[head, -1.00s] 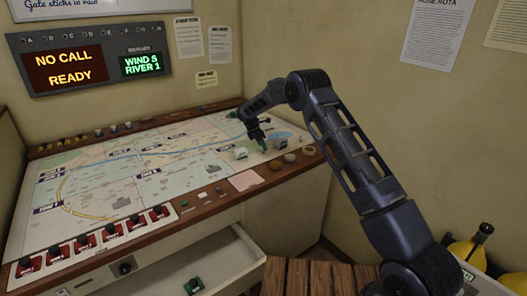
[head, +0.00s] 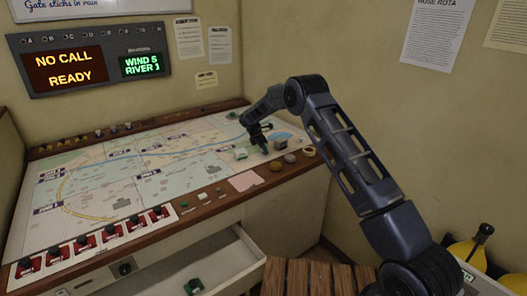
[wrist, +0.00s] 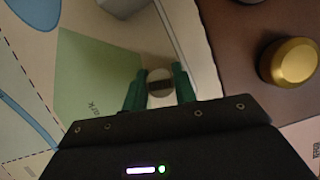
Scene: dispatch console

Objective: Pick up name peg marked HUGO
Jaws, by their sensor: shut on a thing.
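My gripper (wrist: 160,88) has green fingers, one on each side of a small round peg (wrist: 160,76). The fingers are shut on this peg. Its top is pale with a dark band across it; I cannot read any name on it. In the head view my gripper (head: 262,145) is low over the right part of the map table (head: 110,178), and the peg cannot be made out there. In the wrist view the peg is beside the map's green park patch (wrist: 98,75). I cannot tell whether it touches the table.
A brass knob (wrist: 290,62) sits on the brown rim right of my gripper. A pale block (head: 240,154) stands left of it in the head view. Red switches (head: 110,229) line the front edge. An open drawer (head: 225,262) holds a green object (head: 194,286).

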